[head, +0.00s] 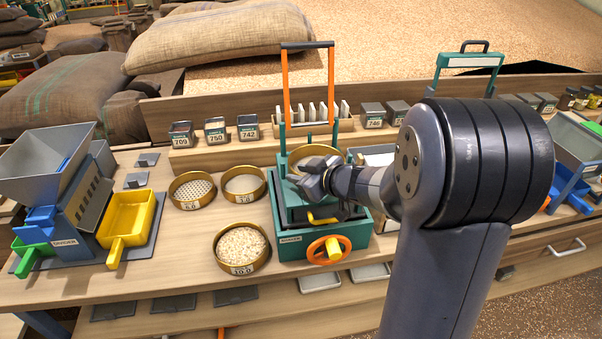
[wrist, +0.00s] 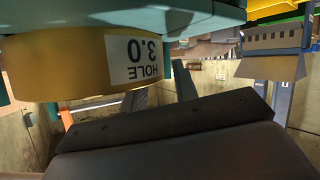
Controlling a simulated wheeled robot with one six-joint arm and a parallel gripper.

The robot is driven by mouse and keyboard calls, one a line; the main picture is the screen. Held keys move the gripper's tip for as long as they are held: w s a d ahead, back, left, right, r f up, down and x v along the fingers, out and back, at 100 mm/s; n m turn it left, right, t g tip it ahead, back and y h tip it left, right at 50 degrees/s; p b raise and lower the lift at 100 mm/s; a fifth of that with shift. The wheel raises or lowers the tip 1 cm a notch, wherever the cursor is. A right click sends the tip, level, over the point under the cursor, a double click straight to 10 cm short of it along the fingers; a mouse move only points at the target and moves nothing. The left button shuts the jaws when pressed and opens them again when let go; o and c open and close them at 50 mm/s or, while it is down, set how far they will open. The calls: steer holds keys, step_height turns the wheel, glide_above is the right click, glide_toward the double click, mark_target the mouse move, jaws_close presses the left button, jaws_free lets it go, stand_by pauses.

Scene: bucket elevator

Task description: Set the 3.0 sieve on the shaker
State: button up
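The shaker (head: 350,238) is a teal box with a tall orange-sided clamp frame and an orange handwheel, at the middle of the bench. A brass sieve (head: 316,152) shows between the shaker's posts, partly hidden by my gripper. In the wrist view the brass sieve (wrist: 70,65) carries an upside-down label, HOLE 3.0, and lies against teal shaker parts (wrist: 165,20). My gripper (head: 318,183) is over the front of the shaker, beside the sieve. One dark finger (wrist: 170,125) shows close to the sieve wall with a visible gap. The other finger's position is unclear.
Two brass sieves (head: 192,190) (head: 244,184) and a grain-filled sieve (head: 241,248) stand left of the shaker. A yellow pan (head: 127,218) and a divider (head: 70,215) are farther left. Numbered boxes (head: 215,130) line the back shelf. Bare bench lies front left.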

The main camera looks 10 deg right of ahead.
steer(key=shift+r, duration=0.15)
steer(key=shift+r, duration=0.4)
steer(key=p+v, duration=0.2)
steer(key=v, duration=1)
